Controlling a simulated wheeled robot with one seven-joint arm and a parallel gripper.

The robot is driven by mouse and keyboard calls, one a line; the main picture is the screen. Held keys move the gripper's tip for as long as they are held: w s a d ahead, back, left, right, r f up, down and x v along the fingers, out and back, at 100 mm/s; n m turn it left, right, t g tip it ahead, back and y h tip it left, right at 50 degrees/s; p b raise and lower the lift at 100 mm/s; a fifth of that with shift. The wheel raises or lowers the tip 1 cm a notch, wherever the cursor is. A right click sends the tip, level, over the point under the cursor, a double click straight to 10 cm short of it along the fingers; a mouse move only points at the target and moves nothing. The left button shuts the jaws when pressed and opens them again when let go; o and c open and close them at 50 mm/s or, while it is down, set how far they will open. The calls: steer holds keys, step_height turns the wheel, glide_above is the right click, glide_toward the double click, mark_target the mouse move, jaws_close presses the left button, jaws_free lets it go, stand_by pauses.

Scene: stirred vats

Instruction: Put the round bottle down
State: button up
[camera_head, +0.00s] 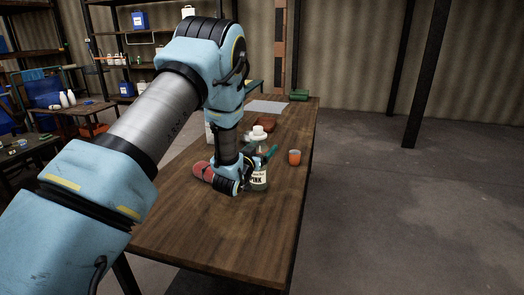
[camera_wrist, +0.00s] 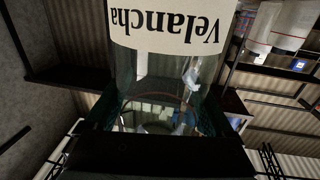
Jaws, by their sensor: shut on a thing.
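The round bottle (camera_head: 259,176) is clear, with a white cap and a pale label, and looks upright at the middle of the wooden table (camera_head: 215,225). In the wrist view the bottle (camera_wrist: 165,70) fills the middle, its label "Velancha" upside down. My gripper (camera_head: 258,163) reaches it from the left and is shut around its body; in the wrist view dark fingers (camera_wrist: 160,112) flank the glass. I cannot tell whether the bottle's base touches the table. Part of the bottle's left side is hidden by my gripper.
An orange cup (camera_head: 295,157) stands right of the bottle. A red cylinder (camera_head: 203,172) lies left of my gripper. A brown dish (camera_head: 265,124), paper (camera_head: 267,107) and a green object (camera_head: 299,95) are farther back. The table's near part is clear.

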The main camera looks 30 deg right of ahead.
steer(key=shift+f, duration=0.85)
steer(key=shift+f, duration=0.1)
steer(key=o, duration=1.6)
